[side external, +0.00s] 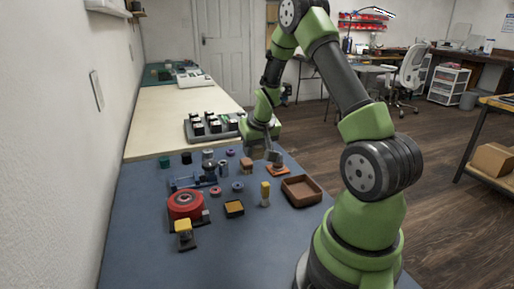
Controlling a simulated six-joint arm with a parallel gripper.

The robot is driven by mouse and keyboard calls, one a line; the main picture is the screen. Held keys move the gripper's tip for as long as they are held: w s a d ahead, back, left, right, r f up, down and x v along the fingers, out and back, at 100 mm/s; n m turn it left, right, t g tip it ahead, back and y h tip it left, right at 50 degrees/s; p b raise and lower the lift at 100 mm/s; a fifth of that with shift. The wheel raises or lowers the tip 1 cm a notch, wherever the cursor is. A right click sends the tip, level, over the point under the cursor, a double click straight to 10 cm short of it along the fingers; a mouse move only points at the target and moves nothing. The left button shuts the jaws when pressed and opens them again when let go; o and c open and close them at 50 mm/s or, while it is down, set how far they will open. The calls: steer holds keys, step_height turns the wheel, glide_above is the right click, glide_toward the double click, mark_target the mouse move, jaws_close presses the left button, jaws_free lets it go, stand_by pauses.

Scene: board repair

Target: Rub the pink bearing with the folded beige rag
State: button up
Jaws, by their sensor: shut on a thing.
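My gripper (273,157) is at the far right part of the blue mat, pointing down, with its fingers small and partly hidden in this view. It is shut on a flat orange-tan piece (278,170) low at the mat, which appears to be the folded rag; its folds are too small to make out. A small pinkish ring (215,190), apparently the pink bearing, lies on the mat to the left of and nearer than my gripper, apart from it. A blue-grey ring (237,186) lies just right of the pinkish ring.
A brown open tray (302,203) stands near the mat's right edge. The near mat (250,255) is clear.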

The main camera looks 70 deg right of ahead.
steer(key=w+a+r, duration=0.1)
steer(key=w+a, duration=0.6)
step_height(320, 180, up, 3)
glide_above(184, 190)
steer(key=a, duration=0.1)
steer(key=shift+s+f, duration=0.25)
steer(key=shift+f, duration=1.4)
steer(key=shift+s+f, duration=0.2)
steer(key=shift+f, duration=1.45)
steer(key=shift+s+a+f, duration=0.2)
steer(key=shift+a+f, duration=0.05)
steer(key=shift+f, duration=0.2)
steer(key=shift+s+a+f, duration=0.2)
steer(key=shift+f, duration=0.2)
steer(key=shift+c, duration=0.3)
steer(key=shift+s+a, duration=1.05)
steer(key=w+d, duration=0.3)
step_height(184, 190, up, 8)
steer(key=shift+r, duration=0.1)
